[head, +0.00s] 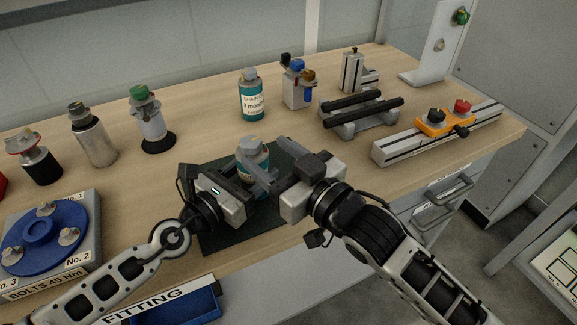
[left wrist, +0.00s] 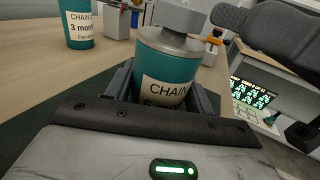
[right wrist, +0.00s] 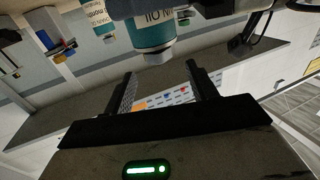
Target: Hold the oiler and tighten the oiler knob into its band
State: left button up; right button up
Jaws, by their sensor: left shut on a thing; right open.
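The oiler (head: 254,149) is a teal bottle with a white CHAIN OIL label and a grey knob on top. It stands upright over the dark green mat (head: 222,237); its base is hidden by my grippers. My left gripper (left wrist: 163,90) is shut around the bottle's body. The grey knob (left wrist: 180,28) shows above the bottle in the left wrist view. My right gripper (right wrist: 165,85) is open and empty, close to the right of the oiler. In the right wrist view the knob (right wrist: 158,55) appears inverted, apart from the fingers. The knob's band cannot be made out.
A second teal bottle (head: 251,96) stands behind. Several other bottles, including a green-topped one (head: 150,120), stand at the left. A blue bolt disc (head: 42,232) is at front left. A rail with an orange carriage (head: 443,121) and a black-barred fixture (head: 360,115) lie at right.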

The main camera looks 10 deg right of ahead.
jog(key=v, duration=0.4)
pick_arm(q)
jog(key=o, duration=1.7)
jog(key=shift+a, duration=0.1)
jog(key=v, duration=1.2)
jog(key=shift+s, duration=0.15)
pick_arm(e)
jog(key=shift+s, duration=0.1)
